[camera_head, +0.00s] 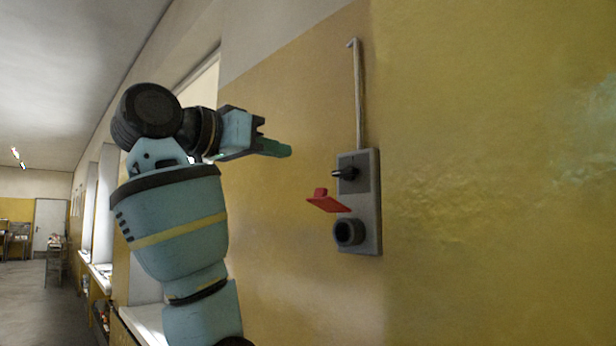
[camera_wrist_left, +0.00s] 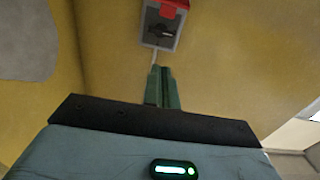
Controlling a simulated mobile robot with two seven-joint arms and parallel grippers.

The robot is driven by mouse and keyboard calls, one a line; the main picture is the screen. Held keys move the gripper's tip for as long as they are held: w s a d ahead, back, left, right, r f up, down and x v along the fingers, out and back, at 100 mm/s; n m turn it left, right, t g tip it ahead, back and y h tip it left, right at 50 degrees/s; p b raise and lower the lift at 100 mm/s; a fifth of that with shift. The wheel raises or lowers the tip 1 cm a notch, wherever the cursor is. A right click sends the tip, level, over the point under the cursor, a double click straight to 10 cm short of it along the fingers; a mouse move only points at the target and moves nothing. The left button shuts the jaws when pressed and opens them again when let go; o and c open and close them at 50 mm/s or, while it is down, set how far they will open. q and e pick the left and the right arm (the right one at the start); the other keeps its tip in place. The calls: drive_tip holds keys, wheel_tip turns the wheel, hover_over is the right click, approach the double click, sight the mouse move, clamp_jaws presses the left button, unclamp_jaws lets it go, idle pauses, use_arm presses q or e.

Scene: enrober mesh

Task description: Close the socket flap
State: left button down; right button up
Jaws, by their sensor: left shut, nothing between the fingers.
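The socket flap (camera_head: 326,202) is red and stands out from the wall box, raised above the round dark socket (camera_head: 349,232). The grey box (camera_head: 368,209) is fixed to the yellow wall and also carries a black rotary switch (camera_head: 346,173) above the flap. In the left wrist view the red flap (camera_wrist_left: 174,4) is at the top edge, partly cut off, beyond the box's switch (camera_wrist_left: 160,31). My left gripper (camera_head: 288,151) is shut and empty, with green fingers, up and left of the flap and apart from it. Its fingertips (camera_wrist_left: 161,70) point toward the box. My right gripper is not in view.
A thin conduit (camera_head: 358,95) runs up the wall from the box. Window openings (camera_head: 103,205) line the wall at the left. The wall right of the box is bare. A door (camera_head: 48,228) and furniture are far off.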

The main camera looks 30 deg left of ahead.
use_arm(q)
hover_over(317, 194)
drive_tip(key=shift+f, duration=0.55)
drive_tip(key=shift+s+a+f, duration=0.1)
drive_tip(key=shift+s+f, duration=0.2)
drive_tip(key=shift+f, duration=0.45)
drive_tip(key=shift+s+a+f, duration=0.1)
drive_tip(key=shift+s+f, duration=0.2)
drive_tip(key=shift+f, duration=0.45)
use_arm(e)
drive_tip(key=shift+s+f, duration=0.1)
use_arm(q)
drive_tip(key=shift+s+f+t, duration=0.1)
drive_tip(key=shift+f+t, duration=0.2)
drive_tip(key=shift+t, duration=0.1)
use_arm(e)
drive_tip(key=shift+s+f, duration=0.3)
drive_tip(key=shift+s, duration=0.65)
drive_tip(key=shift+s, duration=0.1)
